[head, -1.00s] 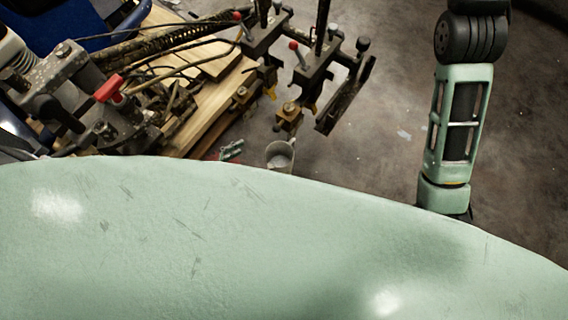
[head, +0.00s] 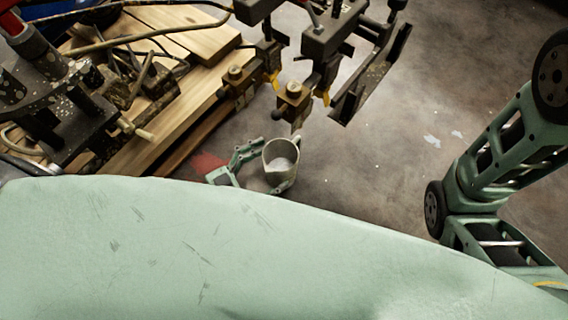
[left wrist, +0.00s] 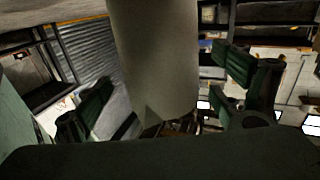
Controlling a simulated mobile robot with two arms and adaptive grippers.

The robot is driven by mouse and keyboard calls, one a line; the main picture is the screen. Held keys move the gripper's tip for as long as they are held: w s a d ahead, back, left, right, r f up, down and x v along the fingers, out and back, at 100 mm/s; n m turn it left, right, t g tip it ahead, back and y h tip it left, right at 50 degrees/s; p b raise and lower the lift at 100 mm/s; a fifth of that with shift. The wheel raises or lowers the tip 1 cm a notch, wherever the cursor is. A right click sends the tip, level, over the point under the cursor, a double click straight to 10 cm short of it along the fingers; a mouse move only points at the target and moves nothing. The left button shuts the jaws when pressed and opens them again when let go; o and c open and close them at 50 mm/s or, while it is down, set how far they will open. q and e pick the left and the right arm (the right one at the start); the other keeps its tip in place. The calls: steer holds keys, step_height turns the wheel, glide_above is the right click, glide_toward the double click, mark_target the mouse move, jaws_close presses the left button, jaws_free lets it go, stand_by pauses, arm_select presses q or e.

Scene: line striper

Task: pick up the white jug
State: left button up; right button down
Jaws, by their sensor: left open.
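The white jug (head: 283,158) stands upright on the floor in the middle of the head view, its open top towards me and its handle at the upper right. My left gripper (head: 268,166) is low beside it, its green fingers open, one to the jug's left and one at its near lower side. In the left wrist view the jug (left wrist: 158,55) fills the middle, between the two open fingers of the gripper (left wrist: 165,85). I cannot tell whether a finger touches it. My right gripper is out of view.
The line striper's dark metal brackets (head: 325,45) and brass-coloured blocks (head: 292,102) stand just beyond the jug. Wooden planks (head: 165,115) lie to the left. My own pale green body covers the near part. Bare floor (head: 395,150) is open to the right.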

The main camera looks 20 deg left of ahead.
mark_target(293, 153)
arm_select(q)
steer(key=b+x, duration=0.2)
steer(key=x, duration=0.1)
steer(key=shift+w+d+f, duration=0.15)
steer(key=shift+w+f, duration=0.05)
steer(key=shift+w+d+r+b, duration=0.15)
steer(key=shift+w+d+b, duration=0.15)
steer(key=shift+w+b, duration=0.1)
steer(key=c, duration=1.6)
steer(key=shift+r, duration=0.1)
steer(key=shift+c, duration=0.6)
